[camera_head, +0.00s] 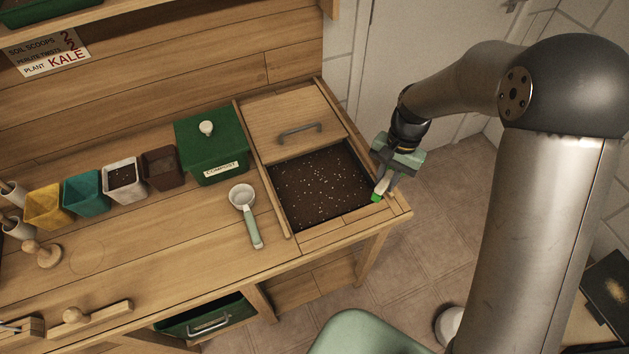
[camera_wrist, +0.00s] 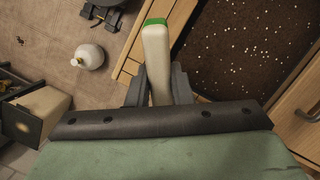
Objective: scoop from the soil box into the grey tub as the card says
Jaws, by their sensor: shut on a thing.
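The soil box (camera_head: 391,208) is set in the bench's right end, its dark soil (camera_head: 318,187) flecked with white bits. My gripper (camera_head: 385,184) is above the box's right edge, shut on a pale bar with a green end (camera_wrist: 156,55); the green end points down in the head view. A light grey tub (camera_head: 126,192) with dark soil inside stands in the row of pots. A scoop with a white cup and pale green handle (camera_head: 254,232) lies on the bench left of the box. The card (camera_head: 48,53) reads "SOIL SCOOPS 2", a blurred line with another 2, and "PLANT KALE".
A wooden lid (camera_head: 291,112) with a grey handle covers the back of the soil box. A green compost bin (camera_head: 212,150) stands left of it. Yellow, teal and brown pots (camera_head: 162,168) flank the grey tub. The bench front is clear around the scoop.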

